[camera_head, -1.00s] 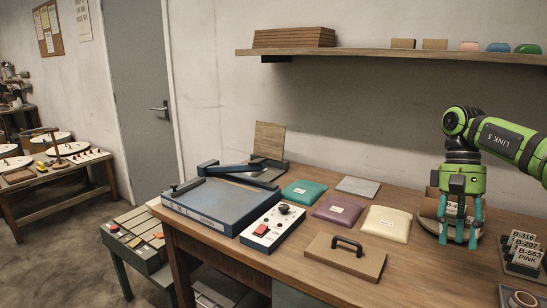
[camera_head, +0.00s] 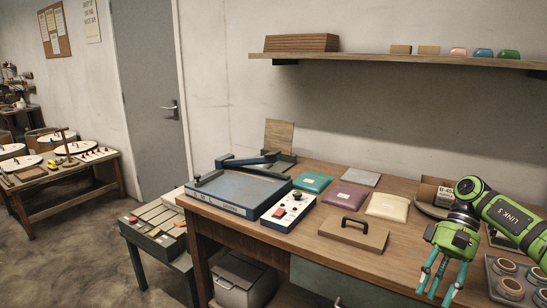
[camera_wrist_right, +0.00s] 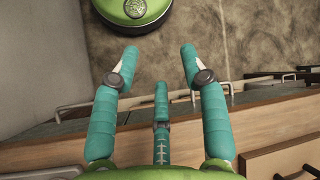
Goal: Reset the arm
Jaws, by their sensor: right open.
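My right gripper (camera_head: 436,294) is at the front right of the wooden workbench (camera_head: 375,255), its teal fingers pointing down by the front edge. In the right wrist view, the gripper (camera_wrist_right: 160,58) has its fingers spread with nothing between them. Beyond them are the bench's front edge and the floor (camera_wrist_right: 215,45). The green arm comes in from the right in the head view. My left gripper is not in view.
A blue press-like machine (camera_head: 235,190), a control box (camera_head: 287,209), colored pouches (camera_head: 388,206) and a handled wooden board (camera_head: 352,232) sit on the bench. A tray of round parts (camera_head: 510,285) is beside my right arm. A shelf (camera_head: 400,60) hangs above.

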